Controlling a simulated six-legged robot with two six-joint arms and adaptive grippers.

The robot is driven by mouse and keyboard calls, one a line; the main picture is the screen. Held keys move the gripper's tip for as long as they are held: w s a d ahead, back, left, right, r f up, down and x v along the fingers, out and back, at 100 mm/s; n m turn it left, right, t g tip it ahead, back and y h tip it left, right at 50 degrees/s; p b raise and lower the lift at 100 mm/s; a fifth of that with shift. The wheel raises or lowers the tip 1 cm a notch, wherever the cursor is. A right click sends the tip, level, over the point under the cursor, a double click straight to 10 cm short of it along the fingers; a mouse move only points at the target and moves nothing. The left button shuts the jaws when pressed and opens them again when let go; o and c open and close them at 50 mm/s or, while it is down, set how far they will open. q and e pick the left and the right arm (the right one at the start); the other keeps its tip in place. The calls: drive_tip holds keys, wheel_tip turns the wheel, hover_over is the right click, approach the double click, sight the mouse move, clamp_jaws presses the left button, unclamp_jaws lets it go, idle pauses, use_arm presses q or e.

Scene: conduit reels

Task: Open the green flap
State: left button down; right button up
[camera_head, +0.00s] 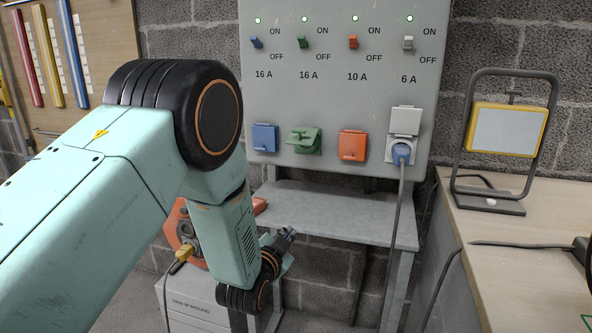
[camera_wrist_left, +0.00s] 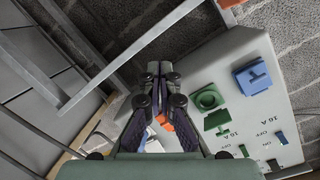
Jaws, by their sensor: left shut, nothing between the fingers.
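The green flap (camera_head: 305,138) belongs to the second socket from the left on the grey panel. It is tilted up and out from its socket. In the left wrist view the raised flap (camera_wrist_left: 217,121) stands beside the green socket (camera_wrist_left: 207,98), whose round face shows. My left gripper (camera_head: 287,236) is below the socket row in the head view, clear of the flap. Its fingers (camera_wrist_left: 160,72) are shut and empty in the wrist view. My right gripper is not in view.
The blue flap (camera_head: 265,138) and orange flap (camera_head: 353,145) are shut beside the green one. The grey socket (camera_head: 404,122) is open with a blue plug (camera_head: 401,154) and hanging cable. A grey shelf (camera_head: 345,215) sits below the panel. A wooden worktop (camera_head: 520,220) with a lamp is right.

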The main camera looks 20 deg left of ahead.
use_arm(q)
drive_tip(key=r+m+t+b, duration=0.2)
drive_tip(key=m+t, duration=0.1)
drive_tip(key=m, duration=0.1)
drive_tip(key=m+t, duration=0.6)
drive_tip(key=m, duration=0.1)
approach(296, 143)
drive_tip(key=s+f, duration=0.2)
drive_tip(key=s, duration=0.4)
drive_tip(key=p+x, duration=0.1)
drive_tip(key=x, duration=0.3)
drive_tip(key=p+x, duration=0.2)
drive_tip(key=x, duration=0.3)
drive_tip(key=p+x, duration=0.2)
drive_tip(key=x, duration=0.3)
drive_tip(key=shift+w+d+r, duration=0.1)
drive_tip(key=shift+d+r, duration=0.15)
drive_tip(key=shift+d, duration=0.15)
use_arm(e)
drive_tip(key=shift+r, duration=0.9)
